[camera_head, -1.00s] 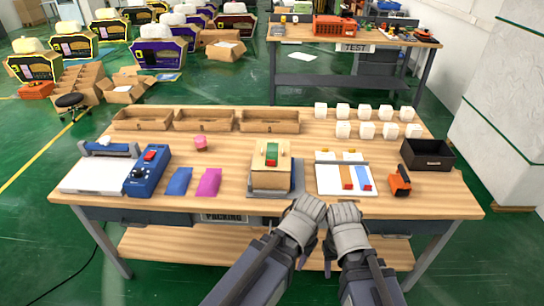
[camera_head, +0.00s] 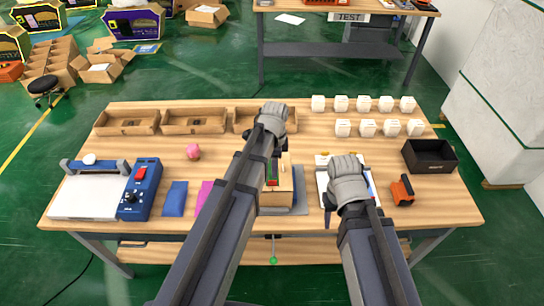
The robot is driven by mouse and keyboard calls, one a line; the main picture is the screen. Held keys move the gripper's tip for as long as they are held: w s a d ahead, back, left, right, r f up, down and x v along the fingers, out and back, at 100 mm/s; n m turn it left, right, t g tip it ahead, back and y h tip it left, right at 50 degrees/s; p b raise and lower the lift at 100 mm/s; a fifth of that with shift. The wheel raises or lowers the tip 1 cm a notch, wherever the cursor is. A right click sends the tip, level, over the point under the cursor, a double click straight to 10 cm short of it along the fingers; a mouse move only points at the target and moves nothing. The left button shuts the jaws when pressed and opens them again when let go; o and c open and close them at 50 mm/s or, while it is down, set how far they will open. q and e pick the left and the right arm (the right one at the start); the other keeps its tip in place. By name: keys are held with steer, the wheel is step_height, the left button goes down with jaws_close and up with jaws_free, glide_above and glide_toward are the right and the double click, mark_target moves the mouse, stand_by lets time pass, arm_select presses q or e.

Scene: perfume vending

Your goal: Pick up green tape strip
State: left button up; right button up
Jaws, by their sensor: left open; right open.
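The green tape strip (camera_head: 272,181) lies on top of the small cardboard box (camera_head: 280,198) at the middle of the table. My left arm covers much of the strip and the box. My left gripper (camera_head: 271,113) is open beyond the box, near the right cardboard tray. My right gripper (camera_head: 347,165) is open over the white board (camera_head: 324,193), right of the box. It hides most of the board and its coloured strips. The fingertips of both grippers are hard to make out.
Cardboard trays (camera_head: 195,121) line the back left. Several white containers (camera_head: 364,103) stand at the back right. A black bin (camera_head: 430,157) and an orange tool (camera_head: 401,190) are at the right. A blue device (camera_head: 142,190) and blue pouch (camera_head: 174,198) are at the left.

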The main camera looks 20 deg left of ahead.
mark_target(272, 181)
arm_select(q)
steer(key=shift+w+a+f+b, duration=0.15)
steer(key=shift+w+f+b, duration=0.1)
steer(key=shift+f+b, duration=1.05)
steer(key=shift+b, duration=0.15)
steer(key=shift+s+f+b, duration=0.15)
steer(key=shift+f+b, duration=0.35)
steer(key=shift+f, duration=0.05)
steer(key=f+b, duration=0.4)
steer(key=shift+s+a, duration=0.1)
steer(key=shift+s, duration=0.15)
steer(key=shift+r, duration=0.1)
steer(key=shift+c, duration=0.3)
